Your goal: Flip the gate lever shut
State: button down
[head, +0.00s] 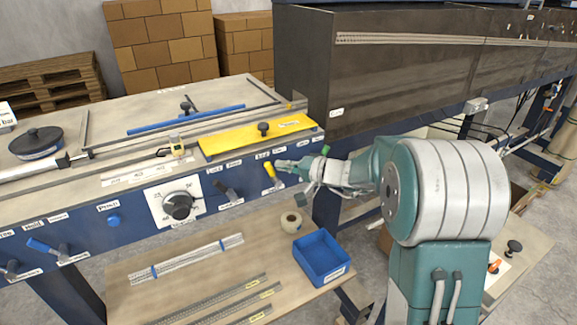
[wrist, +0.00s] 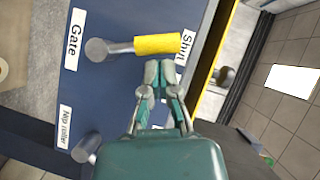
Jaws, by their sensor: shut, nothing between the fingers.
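The gate lever (wrist: 157,44) has a grey stalk, a round grey pivot and a yellow sleeve. In the wrist view its pivot is beside the "Gate" label (wrist: 75,40), and its yellow end points at the "Shut" label (wrist: 187,48). In the head view the lever (head: 269,170) is on the blue front panel, below the yellow plate. My gripper (wrist: 158,70) is shut and empty, its fingertips right beside the yellow sleeve. I cannot tell whether they touch it. In the head view my gripper (head: 281,164) reaches in from the right.
The nip roller lever (wrist: 87,146) is close by on the same panel. The yellow plate (head: 255,135) with a black knob lies above the panel. A blue bin (head: 322,260) and a tape roll (head: 291,221) are on the lower shelf. The dark machine housing (head: 305,60) stands behind.

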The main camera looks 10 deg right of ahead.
jog(key=shift+s+a+n+h, duration=0.15)
jog(key=shift+a+n+h, duration=0.2)
jog(key=shift+n+h, duration=0.05)
jog(key=shift+s+a, duration=0.1)
jog(key=shift+a, duration=0.2)
dwell(0.4)
